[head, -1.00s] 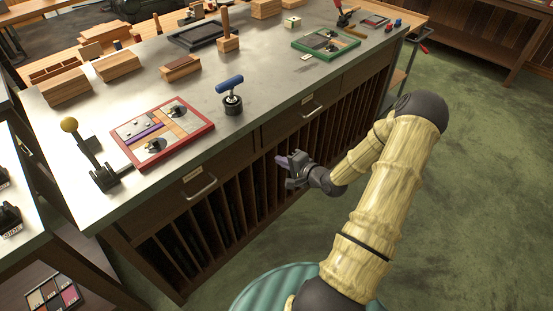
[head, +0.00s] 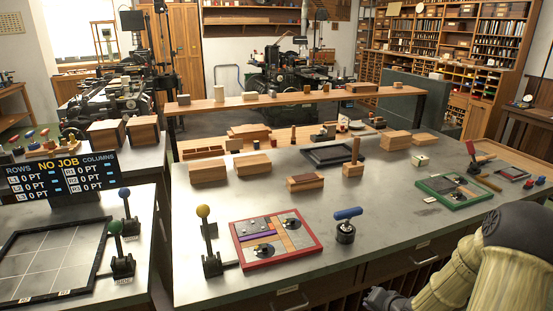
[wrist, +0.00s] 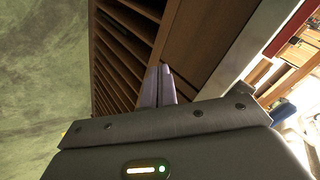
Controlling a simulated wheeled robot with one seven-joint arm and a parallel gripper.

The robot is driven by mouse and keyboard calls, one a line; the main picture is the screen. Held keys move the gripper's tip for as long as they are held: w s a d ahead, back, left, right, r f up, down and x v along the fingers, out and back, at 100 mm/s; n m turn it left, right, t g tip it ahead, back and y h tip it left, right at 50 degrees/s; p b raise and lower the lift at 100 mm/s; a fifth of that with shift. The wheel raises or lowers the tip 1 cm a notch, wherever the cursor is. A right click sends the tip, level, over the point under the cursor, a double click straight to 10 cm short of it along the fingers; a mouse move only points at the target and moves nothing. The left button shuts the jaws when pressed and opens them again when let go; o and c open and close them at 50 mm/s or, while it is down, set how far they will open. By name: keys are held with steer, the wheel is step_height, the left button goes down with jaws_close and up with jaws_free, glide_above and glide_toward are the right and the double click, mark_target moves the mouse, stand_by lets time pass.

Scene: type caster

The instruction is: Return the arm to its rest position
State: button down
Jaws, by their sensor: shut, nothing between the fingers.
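My gripper (wrist: 159,85) shows in the wrist view with its two fingers together and nothing between them. It hangs in front of the cabinet's slotted shelves (wrist: 128,40), below the edge of the metal worktop. In the head view my arm is at the lower right, bent beside the front of the worktop (head: 390,215). The gripper's fingertips are cut off or hidden at the bottom of that view.
On the worktop are a red-framed tray (head: 312,248), a yellow-knobbed lever (head: 204,212), a blue-handled tool (head: 348,214) and a green-framed tray (head: 423,184). A scoreboard (head: 60,175) reads NO JOB. Open green floor (wrist: 45,80) lies beside the cabinet.

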steer(key=s+a+r+n+g+h+p, duration=0.1)
steer(key=s+a+r+n+g+p, duration=0.1)
steer(key=s+a+r, duration=0.4)
steer(key=s+a+r+n+g+h+p, duration=0.1)
steer(key=s+a+r+n+g+p, duration=0.2)
steer(key=s+r, duration=0.7)
step_height(320, 180, up, 5)
steer(key=a+n+p, duration=0.1)
steer(key=a+n, duration=0.1)
steer(key=n, duration=0.1)
steer(key=shift+a+f+g+h, duration=0.2)
steer(key=shift+a+g+h, duration=0.1)
steer(key=shift+a, duration=0.05)
steer(key=shift+s, duration=0.1)
